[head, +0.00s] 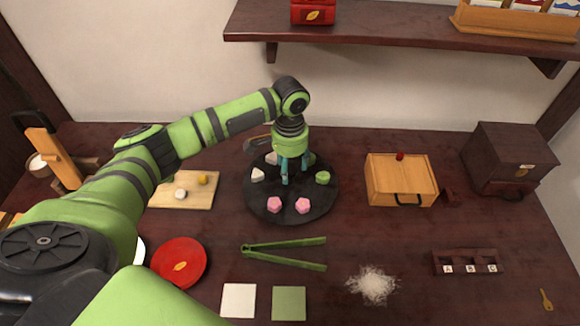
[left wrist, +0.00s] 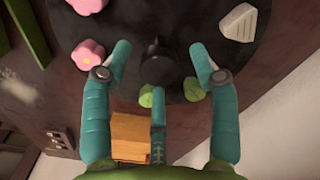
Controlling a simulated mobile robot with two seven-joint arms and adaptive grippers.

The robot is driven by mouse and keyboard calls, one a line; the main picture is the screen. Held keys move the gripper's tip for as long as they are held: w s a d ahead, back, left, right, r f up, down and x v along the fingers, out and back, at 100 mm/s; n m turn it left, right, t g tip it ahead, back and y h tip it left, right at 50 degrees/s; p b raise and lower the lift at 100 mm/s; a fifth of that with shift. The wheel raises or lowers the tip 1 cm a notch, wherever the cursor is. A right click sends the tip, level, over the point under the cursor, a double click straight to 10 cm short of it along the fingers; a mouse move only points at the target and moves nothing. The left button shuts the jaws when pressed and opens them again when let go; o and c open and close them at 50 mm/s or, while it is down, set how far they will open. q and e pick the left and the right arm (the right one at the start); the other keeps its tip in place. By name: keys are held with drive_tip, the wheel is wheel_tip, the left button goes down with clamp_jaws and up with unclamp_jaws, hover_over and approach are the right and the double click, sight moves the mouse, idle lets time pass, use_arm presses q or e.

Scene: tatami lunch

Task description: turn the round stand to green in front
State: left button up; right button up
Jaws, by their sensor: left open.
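The round stand (head: 288,211) is a dark disc in the middle of the table. Two pink flower-shaped pieces (head: 274,204) are at its front. Green pieces (head: 322,178) are at its right and back right, and white wedge-like pieces (head: 257,175) at its left and back left. My left gripper (head: 290,172) is open, pointing down over the stand's middle. In the left wrist view its teal fingers (left wrist: 158,65) are spread about a dark central knob (left wrist: 155,47); whether they touch it is unclear. My right gripper is not in view.
A wooden box (head: 400,185) stands right of the stand, and a board (head: 192,196) with small pieces lies left. Green tongs (head: 285,252), a red plate (head: 180,264) and a white granular pile (head: 373,285) lie in front. A shelf (head: 400,32) overhangs the back.

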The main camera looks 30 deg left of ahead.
use_arm(q)
drive_tip(key=shift+f, duration=0.45)
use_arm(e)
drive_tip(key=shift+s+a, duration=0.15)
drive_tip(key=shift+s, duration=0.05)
use_arm(q)
clamp_jaws()
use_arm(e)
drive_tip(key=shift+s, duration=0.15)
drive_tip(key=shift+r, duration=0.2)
